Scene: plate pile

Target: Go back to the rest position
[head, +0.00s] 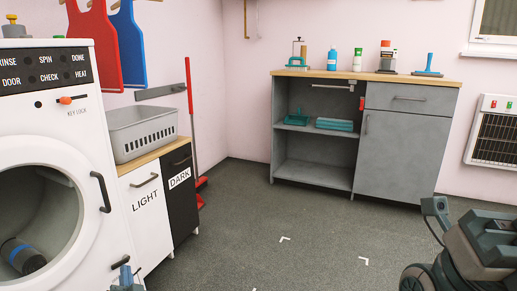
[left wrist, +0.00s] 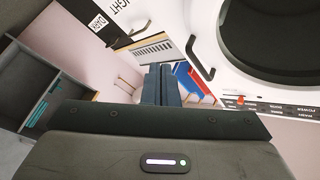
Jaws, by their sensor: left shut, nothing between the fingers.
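My left gripper (head: 125,278) shows only in part at the bottom edge of the head view, in front of the white washing machine (head: 85,200) and the LIGHT cabinet (head: 147,215). In the left wrist view its two dark blue-grey fingers (left wrist: 158,84) are together and hold nothing. I see no object touching them.
The washer's round door opening (head: 35,225) shows a dark item inside. A grey basket (head: 143,132) sits on the LIGHT and DARK cabinets. A grey cabinet (head: 407,150) stands at the back. The middle floor (head: 300,225) is clear. A dark shape fills the lower right.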

